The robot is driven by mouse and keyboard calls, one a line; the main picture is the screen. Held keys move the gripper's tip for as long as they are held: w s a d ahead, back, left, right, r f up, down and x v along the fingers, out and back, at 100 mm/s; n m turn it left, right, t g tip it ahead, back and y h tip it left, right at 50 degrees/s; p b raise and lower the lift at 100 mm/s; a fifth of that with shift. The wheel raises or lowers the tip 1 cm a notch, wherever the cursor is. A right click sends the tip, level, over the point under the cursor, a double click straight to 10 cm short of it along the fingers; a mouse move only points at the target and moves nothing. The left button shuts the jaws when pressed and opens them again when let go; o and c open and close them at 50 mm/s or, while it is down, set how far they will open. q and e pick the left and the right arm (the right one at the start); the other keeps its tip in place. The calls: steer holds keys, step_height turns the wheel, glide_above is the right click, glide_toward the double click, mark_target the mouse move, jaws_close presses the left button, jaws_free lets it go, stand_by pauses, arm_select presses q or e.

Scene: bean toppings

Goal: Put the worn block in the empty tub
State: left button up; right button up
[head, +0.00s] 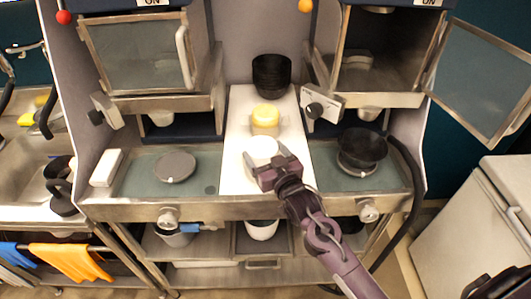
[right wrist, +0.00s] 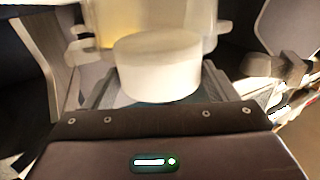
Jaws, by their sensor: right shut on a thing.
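My right gripper (head: 279,171) is low over the white middle counter strip, its fingers shut on a pale white round piece (head: 262,147). In the right wrist view the round piece (right wrist: 158,65) sits between the fingers, with a smooth flat top. I cannot tell for sure whether it is the worn block, or whether it touches the counter. A see-through tub with yellow in it (head: 265,120) stands just behind it; the tub also shows in the right wrist view (right wrist: 208,22). A white tub (head: 262,229) sits on the shelf below the counter.
Stacked black bowls (head: 271,75) stand at the back of the strip. A grey disc (head: 175,166) and a white block-like thing (head: 107,167) lie on the left. A black bowl (head: 361,147) stands on the right. The right cabinet door (head: 486,80) hangs open.

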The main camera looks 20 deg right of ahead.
steer(key=shift+f, duration=0.25)
stand_by(0.3)
steer(key=o, duration=1)
steer(key=shift+o, duration=0.7)
steer(key=shift+f, duration=0.1)
steer(key=s+b, duration=0.1)
steer(key=s, duration=0.1)
steer(key=s+b, duration=0.1)
steer(key=s, duration=0.2)
steer(key=s+d+b, duration=0.1)
steer(key=s, duration=0.1)
steer(key=shift+s+r, duration=0.25)
steer(key=shift+s, duration=0.15)
